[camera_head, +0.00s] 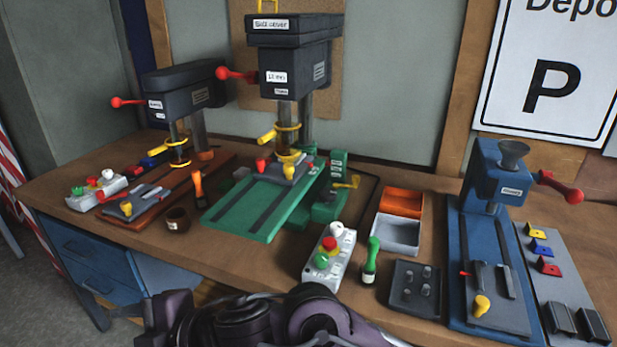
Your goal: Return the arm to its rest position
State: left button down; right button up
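Dark purple links of one of my arms (245,322) lie low across the bottom edge, in front of the workbench (235,262). I cannot tell which arm they belong to. No gripper fingers show in the head view, so neither gripper can be seen. Nothing held is visible. The arm links cover part of the bench's front edge.
On the bench stand a dark drill press (185,90), a larger press with a green base (250,205) and a blue press (495,180). A control box (330,258), a green-handled tool (371,262), a grey bin (396,236) and an orange bin (401,203) sit between them.

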jog(key=w+d+f+m+t+h, duration=0.3)
jog(key=w+d+m+t, duration=0.15)
jog(key=d+m, duration=0.45)
jog(key=w+d+f+m+t+h, duration=0.25)
jog(key=w+d+m, duration=0.4)
jog(key=d, duration=0.45)
jog(key=s+d+f+m+g+h, duration=0.25)
jog(key=s+d+f+m, duration=0.2)
jog(key=d, duration=0.45)
jog(key=s+d+f+m+g+h, duration=0.1)
jog(key=s+d+f+m+h, duration=0.2)
jog(key=s+d+f, duration=0.4)
jog(key=s+d+f+m+g+h, duration=0.2)
jog(key=s+d+f+m+h, duration=0.15)
jog(key=d, duration=0.65)
notch_tip(320, 180, down, 28)
jog(key=g, duration=0.1)
jog(key=s+d+f+n+g, duration=0.1)
jog(key=s+d+f, duration=0.1)
jog(key=s+f, duration=1.8)
jog(key=shift+s+d+y, duration=0.35)
jog(key=shift+d, duration=0.05)
